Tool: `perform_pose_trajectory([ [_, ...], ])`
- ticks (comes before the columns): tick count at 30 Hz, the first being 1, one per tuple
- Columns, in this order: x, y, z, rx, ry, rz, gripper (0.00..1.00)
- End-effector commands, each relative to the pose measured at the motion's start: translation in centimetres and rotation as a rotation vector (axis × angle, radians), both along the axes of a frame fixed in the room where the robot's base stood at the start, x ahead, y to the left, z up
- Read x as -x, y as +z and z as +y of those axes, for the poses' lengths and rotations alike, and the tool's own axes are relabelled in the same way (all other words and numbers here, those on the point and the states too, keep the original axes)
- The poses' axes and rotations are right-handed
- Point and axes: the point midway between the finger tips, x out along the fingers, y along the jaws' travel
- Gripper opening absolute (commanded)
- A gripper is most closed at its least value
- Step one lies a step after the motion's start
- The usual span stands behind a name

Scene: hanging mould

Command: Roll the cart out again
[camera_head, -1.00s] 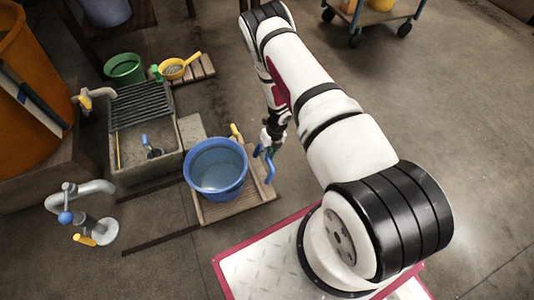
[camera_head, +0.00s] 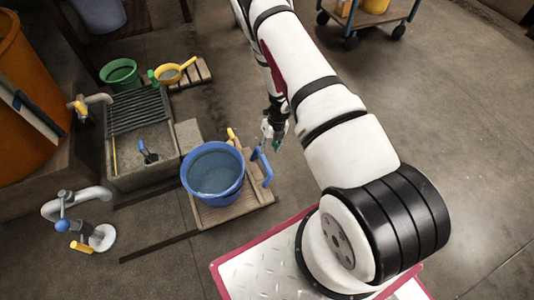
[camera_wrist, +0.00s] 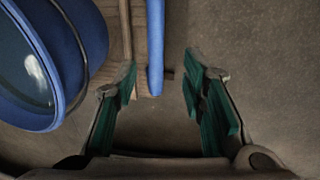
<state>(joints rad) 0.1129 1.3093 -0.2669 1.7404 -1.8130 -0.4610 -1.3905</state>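A low wooden cart (camera_head: 228,213) with a blue handle (camera_head: 263,169) at its right side carries a round blue tub (camera_head: 213,174) of dark water. My gripper (camera_head: 274,130) is just behind and right of the handle in the head view. In the wrist view my gripper (camera_wrist: 160,85) is open, its two green-padded fingers apart. The blue handle (camera_wrist: 155,45) reaches down between the fingertips, closer to the left one; I see no grip on it. The tub (camera_wrist: 75,60) fills the upper left there. How deep the handle lies between the fingers is unclear.
A stone sink (camera_head: 143,170) with a grate stands left of the cart. A tap (camera_head: 75,205) is at the front left. Dark rails (camera_head: 160,246) run along the floor by the cart. A wheeled trolley (camera_head: 390,14) stands at the back right. Floor on the right is clear.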

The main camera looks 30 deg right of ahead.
Motion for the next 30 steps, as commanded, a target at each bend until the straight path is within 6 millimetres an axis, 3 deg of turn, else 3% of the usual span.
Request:
perform_pose_trajectory([
  [3,0.0,2.3,-0.5,0.000,-0.001,-0.002,0.38],
  [9,0.1,4.4,-0.9,0.001,-0.001,0.000,0.38],
  [30,-0.4,5.3,-1.1,0.009,-0.020,-0.011,0.38],
])
